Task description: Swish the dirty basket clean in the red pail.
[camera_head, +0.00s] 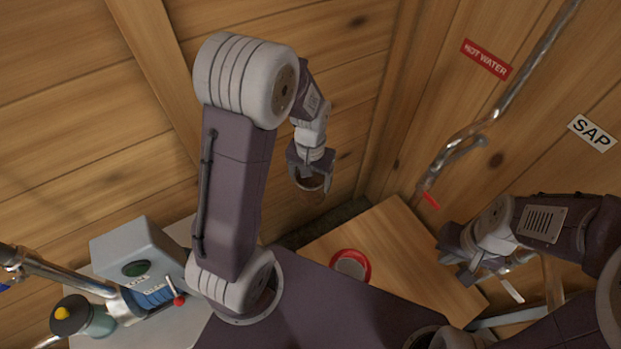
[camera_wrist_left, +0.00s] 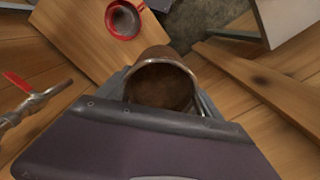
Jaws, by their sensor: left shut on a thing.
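My left gripper (camera_head: 312,180) is shut on the basket (camera_head: 309,184), a small round cup shape held up in the air near the wooden back wall. In the left wrist view the basket (camera_wrist_left: 163,88) sits between the fingers, its open mouth showing a brown, dirty inside. The red pail (camera_head: 367,266) stands on the wooden table, below and to the right of the basket, apart from it. It also shows in the left wrist view (camera_wrist_left: 110,21). My right gripper (camera_head: 472,268) is at the right above the table's edge; its finger gap is unclear.
A pipe (camera_head: 515,88) with a red-handled valve runs down the right wall by the hot water sign (camera_head: 487,59). A sap sign (camera_head: 592,133) hangs further right. The wooden table (camera_head: 400,235) is bare around the pail.

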